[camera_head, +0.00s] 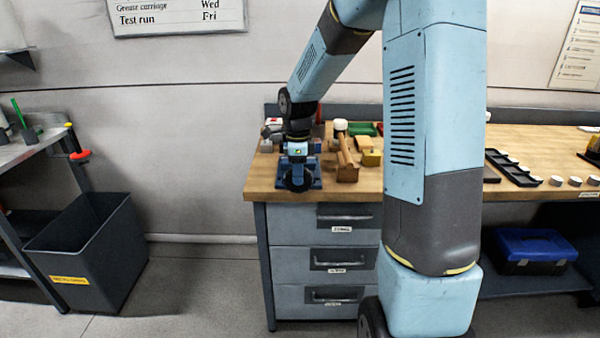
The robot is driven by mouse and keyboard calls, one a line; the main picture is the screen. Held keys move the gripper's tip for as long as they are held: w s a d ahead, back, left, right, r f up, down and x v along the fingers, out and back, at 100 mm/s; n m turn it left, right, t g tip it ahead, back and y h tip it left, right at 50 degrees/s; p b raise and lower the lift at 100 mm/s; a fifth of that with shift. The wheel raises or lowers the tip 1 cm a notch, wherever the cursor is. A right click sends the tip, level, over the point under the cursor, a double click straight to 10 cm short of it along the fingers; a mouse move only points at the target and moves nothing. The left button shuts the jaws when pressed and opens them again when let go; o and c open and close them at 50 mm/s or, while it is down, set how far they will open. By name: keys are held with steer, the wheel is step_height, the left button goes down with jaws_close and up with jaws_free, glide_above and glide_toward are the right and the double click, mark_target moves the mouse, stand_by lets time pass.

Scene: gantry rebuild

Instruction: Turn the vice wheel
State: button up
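A blue vice (314,181) stands at the left front corner of the wooden workbench (262,187). Its dark round wheel (298,179) faces me at the bench's front edge. My arm reaches down from above, and my gripper (297,158) is at the vice, just above or behind the wheel in this view. The fingertips are too small and dark to make out, so I cannot tell whether they touch the wheel or are open or shut.
A black tray (512,168) and several white round pieces lie farther right. A grey bin (95,250) stands on the floor at left. My arm hides the bench's middle.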

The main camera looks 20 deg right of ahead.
mark_target(309, 188)
steer(key=c, duration=0.5)
steer(key=shift+d, duration=0.3)
jaws_close()
steer(key=shift+a, duration=0.2)
steer(key=shift+y, duration=0.4)
steer(key=shift+s+t+y, duration=0.1)
steer(key=shift+t+y, duration=0.2)
steer(key=shift+y, duration=0.3)
steer(key=y, duration=0.1)
steer(key=d+t+y, duration=0.1)
steer(key=y, duration=0.1)
steer(key=shift+s+f, duration=0.15)
steer(key=y, duration=0.2)
steer(key=t+y, duration=0.1)
steer(key=shift+s+d+f, duration=0.15)
steer(key=shift+d+f, duration=0.1)
steer(key=shift+d, duration=0.15)
steer(key=y, duration=0.2)
steer(key=f+t+y, duration=0.1)
steer(key=d+y, duration=0.1)
steer(key=y, duration=0.1)
steer(key=shift+s+f+t+y, duration=0.15)
steer(key=shift+t+y, duration=0.15)
steer(key=shift+t, duration=0.1)
steer(key=y, duration=0.2)
steer(key=f+t+y, duration=0.1)
steer(key=y, duration=0.1)
steer(key=shift+f, duration=0.1)
